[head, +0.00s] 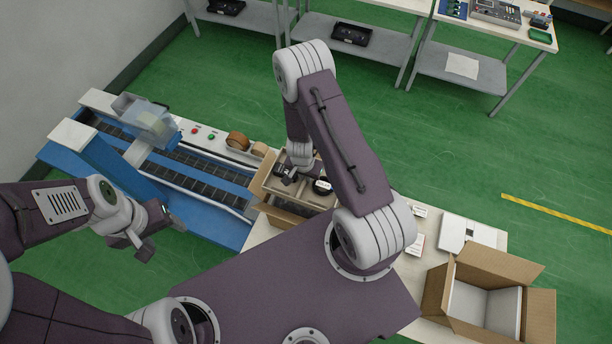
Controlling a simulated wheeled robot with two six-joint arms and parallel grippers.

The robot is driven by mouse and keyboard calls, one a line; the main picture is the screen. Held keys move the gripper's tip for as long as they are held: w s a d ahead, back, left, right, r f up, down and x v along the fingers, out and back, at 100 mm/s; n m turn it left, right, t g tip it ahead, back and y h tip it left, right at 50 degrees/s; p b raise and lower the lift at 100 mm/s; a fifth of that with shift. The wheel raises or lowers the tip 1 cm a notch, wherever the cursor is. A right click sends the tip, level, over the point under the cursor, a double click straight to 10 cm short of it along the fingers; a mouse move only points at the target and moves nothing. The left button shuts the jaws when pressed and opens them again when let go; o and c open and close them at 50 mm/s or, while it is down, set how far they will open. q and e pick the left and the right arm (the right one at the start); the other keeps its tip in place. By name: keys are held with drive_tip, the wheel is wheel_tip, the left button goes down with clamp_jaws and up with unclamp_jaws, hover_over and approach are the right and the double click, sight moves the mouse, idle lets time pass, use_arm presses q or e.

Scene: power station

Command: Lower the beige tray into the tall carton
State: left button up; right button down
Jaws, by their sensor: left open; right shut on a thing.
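The beige tray (317,199), with compartments holding dark items, is below my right arm. It sits at the mouth of a brown carton (268,189) beside the blue machine; how deep it sits cannot be told, as my arm covers its right part. My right gripper (291,178) is shut at the tray's far left part, apparently on the tray; the fingertips are small and partly hidden. My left gripper (160,233) is open and empty, left of the carton and in front of the blue machine, apart from the tray.
A second open carton (437,298) with flaps spread and pale panels inside stands at the bottom right. A white device (455,230) and labels lie on the table behind it. A blue conveyor machine (205,205) and tape rolls (238,141) border the nearer carton. Shelves stand farther back.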

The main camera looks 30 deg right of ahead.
wheel_tip(320, 180, down, 14)
drive_tip(key=b, duration=1.2)
drive_tip(key=shift+r, duration=0.1)
drive_tip(key=c, duration=1.4)
unclamp_jaws()
wheel_tip(320, 180, up, 22)
drive_tip(key=p, duration=2.1)
drive_tip(key=shift+r+p, duration=0.2)
drive_tip(key=shift+p, duration=0.1)
drive_tip(key=shift+f, duration=0.25)
drive_tip(key=shift+f+b, duration=0.1)
drive_tip(key=shift+b, duration=0.2)
